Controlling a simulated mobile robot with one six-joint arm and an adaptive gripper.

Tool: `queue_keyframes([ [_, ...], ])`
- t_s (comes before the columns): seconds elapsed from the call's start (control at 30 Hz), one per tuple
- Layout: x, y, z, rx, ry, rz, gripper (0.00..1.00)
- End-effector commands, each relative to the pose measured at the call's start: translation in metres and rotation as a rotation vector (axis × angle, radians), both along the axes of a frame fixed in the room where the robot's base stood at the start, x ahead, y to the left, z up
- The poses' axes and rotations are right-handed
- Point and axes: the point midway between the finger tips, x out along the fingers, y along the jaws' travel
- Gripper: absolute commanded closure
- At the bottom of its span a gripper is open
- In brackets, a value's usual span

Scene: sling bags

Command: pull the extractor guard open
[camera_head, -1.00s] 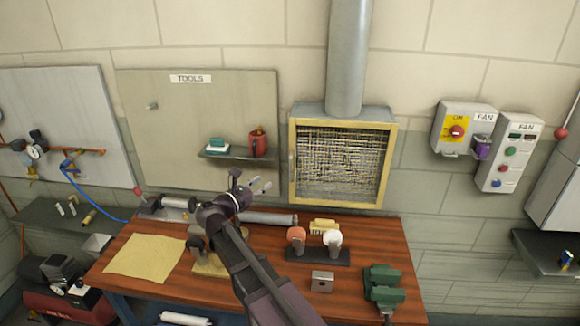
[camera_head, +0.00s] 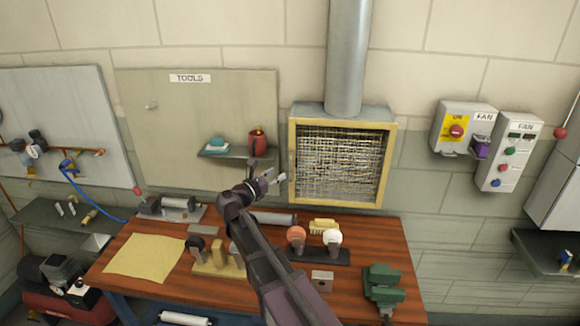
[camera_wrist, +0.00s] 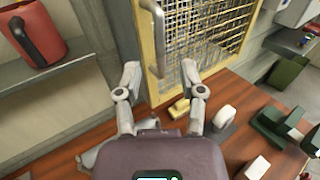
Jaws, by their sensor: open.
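The extractor guard (camera_head: 338,165) is a yellow-framed wire mesh panel on the wall hood below a grey duct. It looks shut in the head view. In the wrist view the guard (camera_wrist: 205,40) fills the upper middle, with a grey vertical bar handle (camera_wrist: 154,45) on its left frame side. My gripper (camera_head: 276,177) is open and empty, just left of the guard's lower left side. In the wrist view my gripper (camera_wrist: 161,76) has its two fingers spread, with the handle's lower end appearing between and beyond them. I cannot see any contact.
A wooden bench (camera_head: 385,235) lies below, with a dark rack of brushes (camera_head: 318,254) and green blocks (camera_head: 384,283) on it. A small shelf (camera_head: 225,153) with a red mug (camera_head: 257,142) is left of the guard. Wall right of the guard is clear up to the fan boxes (camera_head: 465,128).

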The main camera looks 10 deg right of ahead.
Motion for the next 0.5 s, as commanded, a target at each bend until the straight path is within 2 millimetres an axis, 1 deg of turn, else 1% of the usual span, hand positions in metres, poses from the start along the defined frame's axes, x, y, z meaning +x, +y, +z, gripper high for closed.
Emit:
queue_keyframes([
  [0.03,0.007,-0.007,0.0,0.0,0.0,-0.002,0.49],
  [0.3,0.03,-0.037,0.0,0.0,0.0,-0.001,0.49],
  [0.5,0.042,-0.052,0.0,0.0,0.0,0.0,0.49],
])
